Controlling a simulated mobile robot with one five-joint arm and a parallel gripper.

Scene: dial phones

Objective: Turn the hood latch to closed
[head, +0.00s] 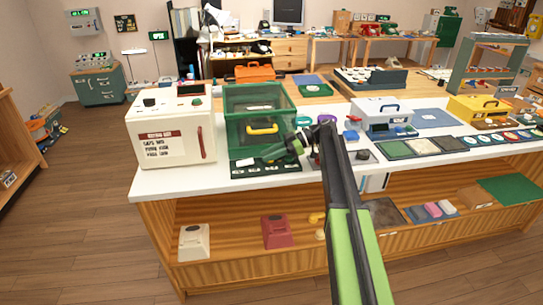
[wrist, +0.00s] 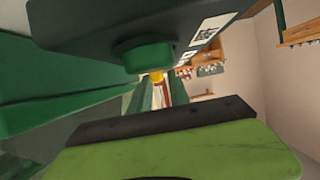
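The hood (head: 258,112) is a green see-through box on the white counter, with a yellow handle (head: 262,129) seen inside or through its front. I cannot pick out the latch for certain in the head view. The wrist view shows a dark box-like part with a round green knob (wrist: 143,56) close above my gripper. A small yellow piece (wrist: 157,77) shows beyond it. Whether my fingers touch anything is unclear.
A white box with a red handle (head: 170,130) stands left of the hood. A dark green panel (head: 266,168) lies in front of it. The floor at left is clear.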

